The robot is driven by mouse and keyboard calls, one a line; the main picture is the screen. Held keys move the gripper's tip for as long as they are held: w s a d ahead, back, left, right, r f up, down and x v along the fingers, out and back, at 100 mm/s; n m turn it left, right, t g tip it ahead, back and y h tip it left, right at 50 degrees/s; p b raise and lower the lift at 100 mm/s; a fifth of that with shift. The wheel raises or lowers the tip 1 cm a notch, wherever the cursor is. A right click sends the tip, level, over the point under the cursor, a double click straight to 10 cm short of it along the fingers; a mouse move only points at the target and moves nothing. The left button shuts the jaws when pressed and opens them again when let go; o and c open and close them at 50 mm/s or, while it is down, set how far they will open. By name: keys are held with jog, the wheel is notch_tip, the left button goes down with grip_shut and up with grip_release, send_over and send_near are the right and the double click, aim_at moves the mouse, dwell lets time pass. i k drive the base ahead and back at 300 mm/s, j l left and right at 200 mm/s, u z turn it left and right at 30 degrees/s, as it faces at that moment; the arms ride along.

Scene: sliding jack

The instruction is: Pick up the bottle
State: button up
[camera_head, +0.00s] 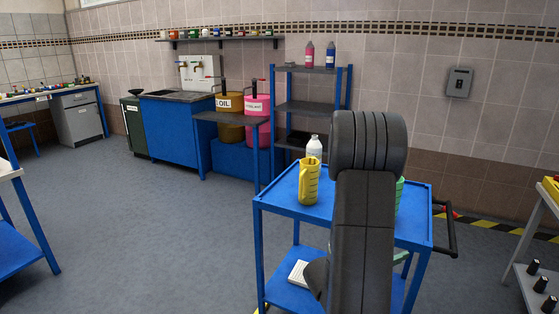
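A white bottle (314,148) stands upright on the blue cart (275,197), near its far left edge. A yellow jug (309,182) stands in front of it and covers its lower part. Two more bottles stand on the top shelf of the rack behind: a pink one (309,55) and a dark purple-blue one (330,56). My dark grey arm rises in front of the cart, to the right of the white bottle. I cannot make out my gripper's fingers.
A green item (399,193) on the cart is mostly hidden behind my arm. The cart has a black handle (450,228) at right and a white item (298,273) on its lower shelf. Oil and coolant cans stand behind. The floor at left is clear.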

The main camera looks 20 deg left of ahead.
aim_at(313, 148)
jog(key=j+u, duration=0.15)
jog(key=u, duration=0.3)
jog(key=i+j+u, duration=0.1)
jog(key=u, duration=0.3)
jog(key=j+u, duration=0.1)
jog(key=u, duration=0.35)
jog(key=i+j, duration=0.15)
jog(key=i, duration=0.7)
jog(key=i+z, duration=0.9)
jog(key=z, duration=0.15)
